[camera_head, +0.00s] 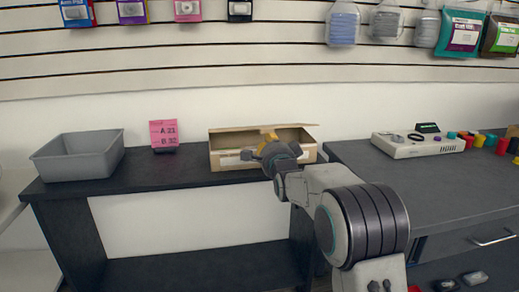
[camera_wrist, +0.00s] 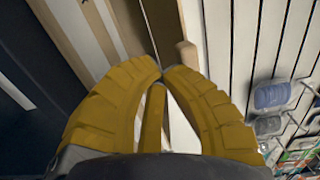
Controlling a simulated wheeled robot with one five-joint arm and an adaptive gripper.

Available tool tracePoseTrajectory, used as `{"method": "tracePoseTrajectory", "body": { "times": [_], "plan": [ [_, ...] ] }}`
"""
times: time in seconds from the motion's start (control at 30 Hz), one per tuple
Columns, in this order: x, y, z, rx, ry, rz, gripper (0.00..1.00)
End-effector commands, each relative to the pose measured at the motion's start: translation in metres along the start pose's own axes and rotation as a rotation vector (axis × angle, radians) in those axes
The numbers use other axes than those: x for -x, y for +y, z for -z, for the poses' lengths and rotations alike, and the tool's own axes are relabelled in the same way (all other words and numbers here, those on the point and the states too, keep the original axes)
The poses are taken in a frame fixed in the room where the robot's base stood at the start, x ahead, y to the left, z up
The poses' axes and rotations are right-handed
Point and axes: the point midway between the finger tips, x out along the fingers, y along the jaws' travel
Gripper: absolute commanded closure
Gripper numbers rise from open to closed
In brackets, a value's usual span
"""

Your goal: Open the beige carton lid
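The beige carton (camera_head: 228,158) stands on the dark table, near its right end. Its brown inside shows in the head view, and a thin pale lid edge (camera_head: 295,126) runs along the back of the top. The exact lid angle is hard to tell. My gripper (camera_head: 268,138) is at the carton's opening, in front of its middle, and hides part of it. In the wrist view my gripper's yellow fingers (camera_wrist: 168,70) are drawn together, tips nearly meeting, with nothing seen between them. A beige carton edge (camera_wrist: 187,54) is close beside the tips; contact is unclear.
A grey bin (camera_head: 80,160) and a pink sign (camera_head: 163,134) stand left of the carton. A white device (camera_head: 415,144) and several coloured pots stand on the right counter (camera_head: 440,185). A slatted wall with hanging goods is behind. The table between sign and carton is clear.

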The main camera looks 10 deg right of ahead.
Motion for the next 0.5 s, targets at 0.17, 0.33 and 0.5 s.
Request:
{"method": "tracePoseTrajectory", "body": {
  "times": [0.17,0.33,0.5],
  "plan": [
    [-0.001,-0.004,0.000,0.000,0.000,0.001,1.00],
    [-0.002,-0.010,0.000,0.000,0.000,0.001,1.00],
    [-0.003,-0.017,0.000,0.000,0.000,0.000,1.00]
  ]
}}
